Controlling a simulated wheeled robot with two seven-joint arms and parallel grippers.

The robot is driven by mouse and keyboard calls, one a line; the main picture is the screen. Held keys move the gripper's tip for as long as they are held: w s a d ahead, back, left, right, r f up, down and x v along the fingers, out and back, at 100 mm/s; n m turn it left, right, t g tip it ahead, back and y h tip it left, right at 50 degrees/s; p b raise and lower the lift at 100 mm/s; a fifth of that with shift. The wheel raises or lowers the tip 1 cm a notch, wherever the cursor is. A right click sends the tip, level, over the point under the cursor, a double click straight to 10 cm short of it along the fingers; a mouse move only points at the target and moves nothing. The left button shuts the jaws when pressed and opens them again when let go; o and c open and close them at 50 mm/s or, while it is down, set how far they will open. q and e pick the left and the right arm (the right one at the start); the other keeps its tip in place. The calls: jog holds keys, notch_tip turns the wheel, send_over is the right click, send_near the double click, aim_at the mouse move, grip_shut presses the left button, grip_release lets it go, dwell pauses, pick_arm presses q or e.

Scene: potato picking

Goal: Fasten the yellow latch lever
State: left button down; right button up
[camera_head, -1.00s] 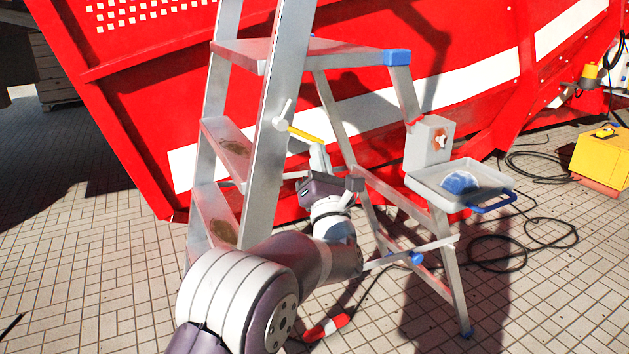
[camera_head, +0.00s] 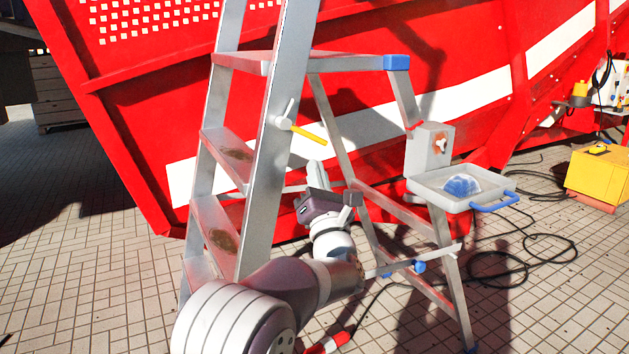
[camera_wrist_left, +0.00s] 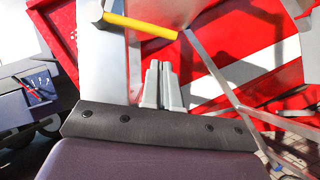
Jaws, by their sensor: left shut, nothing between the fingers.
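The yellow latch lever (camera_head: 309,134) sticks out to the right from a grey pivot (camera_head: 283,124) on the side rail of the stepladder (camera_head: 272,160), sloping slightly down to the right. In the left wrist view the lever (camera_wrist_left: 140,25) crosses the upper part of the picture, beyond the fingertips. My left gripper (camera_head: 316,168) is below the lever, apart from it, with its fingers pointing up. In the left wrist view its fingers (camera_wrist_left: 160,72) are together and hold nothing. My right gripper is not in view.
A grey tray (camera_head: 430,185) with a blue cloth-like item and a grey box (camera_head: 430,148) are fixed on the ladder's right side. A large red machine (camera_head: 130,110) stands behind. Black cables (camera_head: 545,240) lie on the paving near a yellow case (camera_head: 598,175).

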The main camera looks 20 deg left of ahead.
pick_arm(q)
jog(key=p+v, duration=0.2)
jog(key=v, duration=0.8)
jog(key=shift+s, duration=0.3)
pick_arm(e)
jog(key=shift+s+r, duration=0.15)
pick_arm(q)
jog(key=shift+a, duration=0.15)
jog(key=d+f+m+g+h, duration=0.35)
jog(key=f+m+h, duration=0.35)
jog(key=f+m, duration=0.45)
jog(key=d+f+m+g+h, duration=0.3)
jog(key=d+f+m+h, duration=0.35)
jog(key=m, duration=0.75)
jog(key=s+a+f+m+g, duration=0.2)
jog(key=s+f+m+g, duration=0.2)
jog(key=s, duration=0.4)
jog(key=s+a+f+m+g, duration=0.3)
jog(key=s+m+g, duration=0.1)
jog(key=s, duration=0.4)
jog(key=s+a+f+m+g, duration=0.2)
jog(key=s+f+m+g, duration=0.2)
jog(key=s, duration=0.3)
notch_tip(320, 180, up, 39)
jog(key=p, duration=3.9)
jog(key=shift+w, duration=0.15)
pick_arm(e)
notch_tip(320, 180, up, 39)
